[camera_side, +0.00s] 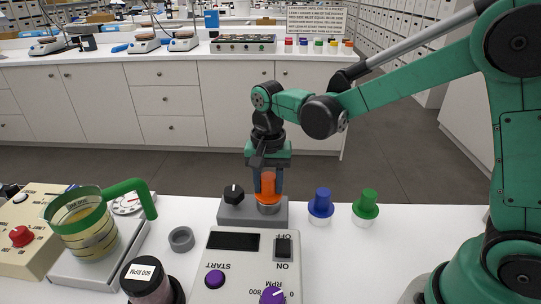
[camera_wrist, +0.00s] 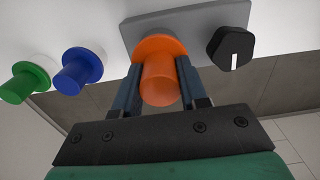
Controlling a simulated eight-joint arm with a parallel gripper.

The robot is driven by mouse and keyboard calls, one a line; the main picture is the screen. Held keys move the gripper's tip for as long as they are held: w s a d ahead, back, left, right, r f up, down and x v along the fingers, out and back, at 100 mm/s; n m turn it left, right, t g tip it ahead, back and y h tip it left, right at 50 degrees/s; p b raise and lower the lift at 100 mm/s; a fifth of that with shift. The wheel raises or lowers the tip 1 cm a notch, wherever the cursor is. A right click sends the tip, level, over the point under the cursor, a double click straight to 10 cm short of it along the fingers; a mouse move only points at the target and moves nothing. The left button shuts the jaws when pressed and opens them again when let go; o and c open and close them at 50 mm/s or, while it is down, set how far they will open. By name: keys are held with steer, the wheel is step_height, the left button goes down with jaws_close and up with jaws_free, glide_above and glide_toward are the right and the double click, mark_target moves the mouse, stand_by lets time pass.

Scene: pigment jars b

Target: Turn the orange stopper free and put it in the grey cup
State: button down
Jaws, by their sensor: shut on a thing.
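The orange stopper (camera_side: 267,186) sits on a short metal neck on a grey block (camera_side: 232,212) in the side view. My gripper (camera_side: 268,182) points straight down over it, with a finger on either side. In the wrist view the orange stopper (camera_wrist: 160,75) lies between the two fingers of my gripper (camera_wrist: 160,88), which are shut on it. Its wide flange is toward the grey block (camera_wrist: 180,22). I cannot tell whether it is loose from the neck. A small grey cup (camera_side: 181,239) stands on the white table, left of and nearer than the block.
A black knob (camera_side: 234,194) is on the same block, close beside the stopper. Blue (camera_side: 321,203) and green (camera_side: 366,204) stoppers stand to the right. A control box (camera_side: 235,262) lies in front. A glass with a green handle (camera_side: 88,227) and a labelled jar (camera_side: 146,281) are near the cup.

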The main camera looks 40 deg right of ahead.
mark_target(267, 176)
steer(key=shift+r, duration=0.8)
steer(key=shift+r, duration=2.45)
steer(key=shift+a, duration=0.1)
steer(key=w+a+f+m, duration=0.1)
steer(key=w+a+f, duration=0.1)
steer(key=a, duration=0.3)
steer(key=w+a+f+m, duration=0.1)
steer(key=w+a+f, duration=0.1)
steer(key=a, duration=0.4)
steer(key=w+a+f+m, duration=0.1)
steer(key=w+a+f, duration=0.1)
steer(key=a, duration=0.3)
steer(key=shift+a+m, duration=0.15)
steer(key=shift+m, duration=0.25)
steer(key=shift+s+f, duration=0.1)
steer(key=shift+f, duration=1.9)
steer(key=shift+f, duration=0.1)
